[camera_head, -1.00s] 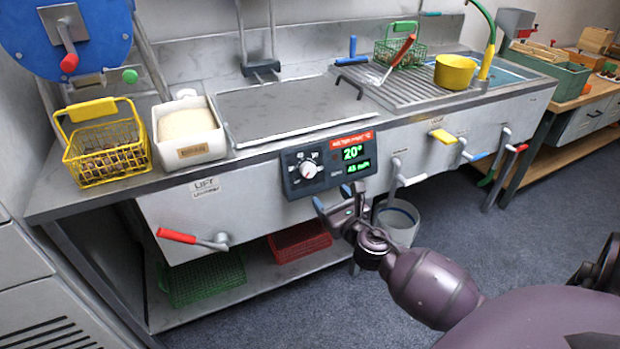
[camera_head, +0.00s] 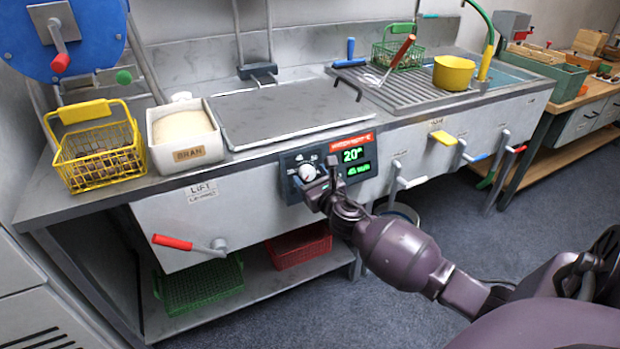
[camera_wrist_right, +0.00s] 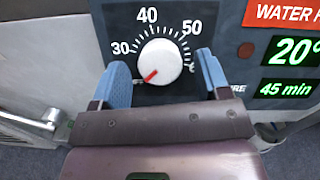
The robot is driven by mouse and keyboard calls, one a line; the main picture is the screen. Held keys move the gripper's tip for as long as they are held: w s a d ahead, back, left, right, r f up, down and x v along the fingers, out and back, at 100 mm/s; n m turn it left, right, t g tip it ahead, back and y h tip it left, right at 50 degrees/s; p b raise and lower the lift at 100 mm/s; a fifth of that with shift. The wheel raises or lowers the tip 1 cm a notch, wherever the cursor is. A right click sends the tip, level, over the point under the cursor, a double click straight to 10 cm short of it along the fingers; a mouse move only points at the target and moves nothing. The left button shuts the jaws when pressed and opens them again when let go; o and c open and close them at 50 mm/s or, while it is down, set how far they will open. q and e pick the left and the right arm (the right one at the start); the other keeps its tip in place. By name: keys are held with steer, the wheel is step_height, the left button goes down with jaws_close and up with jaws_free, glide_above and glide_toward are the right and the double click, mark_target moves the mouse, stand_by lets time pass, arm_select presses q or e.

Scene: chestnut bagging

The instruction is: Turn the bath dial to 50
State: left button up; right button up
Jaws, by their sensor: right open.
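The bath dial (camera_wrist_right: 160,62) is a white round knob on a dark panel (camera_head: 298,160) at the bath's front. In the right wrist view its red pointer aims down and left, below the 30 mark. The 50 mark is at its upper right. The display (camera_wrist_right: 292,50) reads 20° and 45 min. My right gripper (camera_wrist_right: 163,80) is open, with one blue finger on each side of the dial and gaps showing between. In the head view my right gripper (camera_head: 312,184) is in front of the panel and partly covers it. My left gripper is not in view.
A red-handled lift lever (camera_head: 172,242) sticks out left of the panel. Levers with white, blue and red handles line the front to the right. A yellow basket of chestnuts (camera_head: 98,160) and a bran box (camera_head: 186,135) stand on the counter.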

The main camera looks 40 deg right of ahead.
steer(key=shift+w, duration=0.1)
steer(key=c, duration=0.9)
